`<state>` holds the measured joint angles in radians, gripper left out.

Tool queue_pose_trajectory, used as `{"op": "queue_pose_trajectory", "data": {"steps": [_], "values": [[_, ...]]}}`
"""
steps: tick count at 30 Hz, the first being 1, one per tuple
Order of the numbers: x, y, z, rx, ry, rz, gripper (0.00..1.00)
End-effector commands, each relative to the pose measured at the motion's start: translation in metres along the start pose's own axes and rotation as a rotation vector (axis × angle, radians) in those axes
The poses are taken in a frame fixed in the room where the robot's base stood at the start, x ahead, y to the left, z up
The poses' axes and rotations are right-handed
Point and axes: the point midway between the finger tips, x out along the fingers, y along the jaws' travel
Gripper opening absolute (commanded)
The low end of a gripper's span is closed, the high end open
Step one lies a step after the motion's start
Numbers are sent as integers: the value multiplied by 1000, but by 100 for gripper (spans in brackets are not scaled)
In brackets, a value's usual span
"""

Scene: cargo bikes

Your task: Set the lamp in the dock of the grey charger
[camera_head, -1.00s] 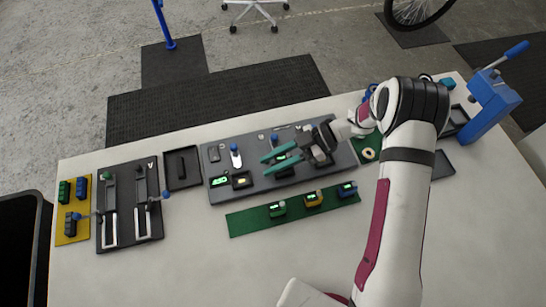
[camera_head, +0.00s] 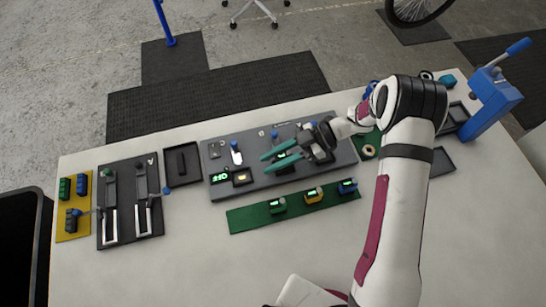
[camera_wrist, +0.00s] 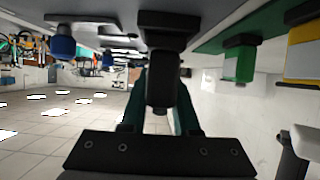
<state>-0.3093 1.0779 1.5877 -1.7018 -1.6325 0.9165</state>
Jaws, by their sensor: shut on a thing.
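My gripper (camera_head: 267,163) has green fingers and reaches in from the right over the grey board (camera_head: 212,194). In the wrist view a dark, rounded block (camera_wrist: 163,88), seemingly the lamp, sits between the fingers. It is right at a wider black piece (camera_wrist: 168,22) on the board, seemingly a dock. I cannot tell whether it is seated there. In the head view the fingers hide most of this spot. To the left on the board are a green-lit display (camera_head: 219,178) and a small unit with a yellow-lit screen (camera_head: 241,177). I cannot tell which unit is the grey charger.
A black tray (camera_head: 168,180) lies left. The front of the table is clear.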

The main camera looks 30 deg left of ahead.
Motion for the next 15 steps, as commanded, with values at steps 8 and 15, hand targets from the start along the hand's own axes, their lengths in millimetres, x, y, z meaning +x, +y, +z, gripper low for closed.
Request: {"op": "queue_pose_trajectory", "data": {"steps": [8, 15], "values": [[2, 0, 4, 0, 0, 0, 0], [4, 0, 7, 0, 0, 0, 0]]}}
